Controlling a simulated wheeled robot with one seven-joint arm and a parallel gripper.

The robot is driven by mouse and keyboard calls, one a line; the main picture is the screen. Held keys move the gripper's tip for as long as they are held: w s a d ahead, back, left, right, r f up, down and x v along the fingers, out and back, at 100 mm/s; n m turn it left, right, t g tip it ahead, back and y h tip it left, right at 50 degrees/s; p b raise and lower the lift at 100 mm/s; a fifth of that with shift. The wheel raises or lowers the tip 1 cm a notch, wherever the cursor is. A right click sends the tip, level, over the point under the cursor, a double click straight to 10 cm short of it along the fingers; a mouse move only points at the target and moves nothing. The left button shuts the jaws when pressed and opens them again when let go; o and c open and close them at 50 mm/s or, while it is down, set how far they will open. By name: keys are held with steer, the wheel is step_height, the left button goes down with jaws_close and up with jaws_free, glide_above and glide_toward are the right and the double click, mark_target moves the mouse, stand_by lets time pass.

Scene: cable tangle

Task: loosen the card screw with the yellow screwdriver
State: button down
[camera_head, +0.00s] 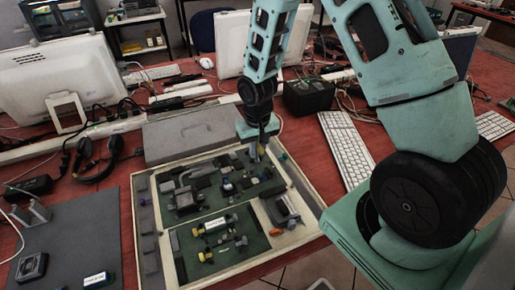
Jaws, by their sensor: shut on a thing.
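My gripper (258,147) points down over the back right part of an open case (142,222). It is shut on a small, partly hidden thing with yellow on it, which looks like the yellow screwdriver (261,150). Its tip is hard to make out. Below and in front lie dark green boards (228,256) with grey, black and yellow parts. I cannot tell which small part is the card screw. A small orange thing (277,232) lies near the case's front right.
A grey lid (190,135) lies behind the case. A dark mat (75,235) with small parts is at left, a white keyboard (346,150) at right. Headphones (100,155), cables, monitors and a black box (308,96) crowd the back of the red table.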

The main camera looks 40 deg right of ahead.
steer(key=n+p, duration=0.1)
steer(key=n, duration=0.2)
steer(key=shift+r, duration=0.1)
steer(key=shift+n+p, duration=0.5)
steer(key=shift+n, duration=1)
steer(key=shift+n+p, duration=0.55)
steer(key=shift+n, duration=0.65)
steer(key=shift+n+p, duration=0.6)
steer(key=shift+n, duration=1.2)
